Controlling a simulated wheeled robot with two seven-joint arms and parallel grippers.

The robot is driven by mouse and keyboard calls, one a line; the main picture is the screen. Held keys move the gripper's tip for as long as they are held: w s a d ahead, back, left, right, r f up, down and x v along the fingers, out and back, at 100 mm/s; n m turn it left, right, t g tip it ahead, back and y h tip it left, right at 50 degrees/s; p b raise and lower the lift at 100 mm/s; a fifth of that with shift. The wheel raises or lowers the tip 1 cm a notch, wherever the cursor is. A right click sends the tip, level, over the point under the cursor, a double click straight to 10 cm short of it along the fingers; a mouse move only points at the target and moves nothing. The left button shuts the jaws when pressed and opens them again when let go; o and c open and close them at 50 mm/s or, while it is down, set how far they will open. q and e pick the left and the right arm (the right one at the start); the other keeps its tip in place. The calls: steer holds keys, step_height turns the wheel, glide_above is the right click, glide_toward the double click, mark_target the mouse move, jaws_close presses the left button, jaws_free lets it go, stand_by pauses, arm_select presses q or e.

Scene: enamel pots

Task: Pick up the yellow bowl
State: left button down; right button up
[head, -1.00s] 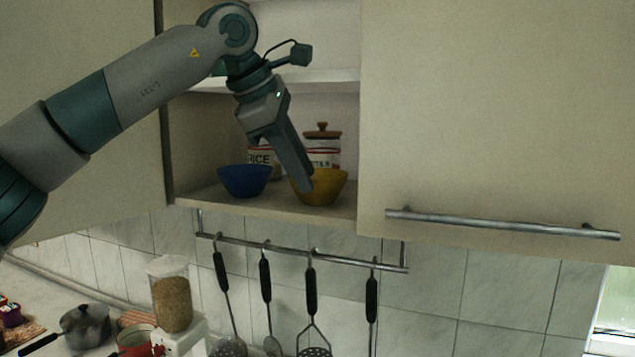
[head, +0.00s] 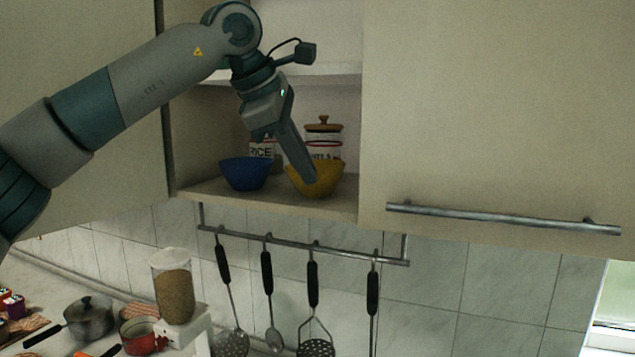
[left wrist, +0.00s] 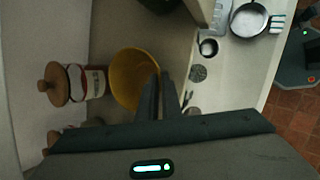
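The yellow bowl (head: 325,186) is in the open cupboard, at the front right of the lower shelf. Its rim looks slightly tilted; I cannot tell whether its base touches the shelf. My left gripper (head: 311,179) reaches down from the upper left, and its fingers cover part of the bowl's near side. In the left wrist view the bowl (left wrist: 128,82) opens toward the camera, and the left gripper's fingers (left wrist: 160,82) close on its rim, one on each side. My right gripper is in neither view.
A blue bowl (head: 245,174) stands just left. A rice jar (head: 262,150) and another wooden-lidded jar (head: 323,135) stand behind. The upper shelf (head: 320,75) lies above, and a closed door (head: 490,110) borders the right. Utensils hang from a rail (head: 300,246) below.

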arm_select(q)
steer(key=shift+s+a+r+b, duration=0.35)
steer(key=shift+a+r+b, duration=0.15)
steer(key=shift+b, duration=0.15)
steer(key=s+a+r+b, duration=0.5)
steer(key=s+a+r, duration=0.2)
steer(key=s+a, duration=0.2)
steer(key=shift+a, duration=0.2)
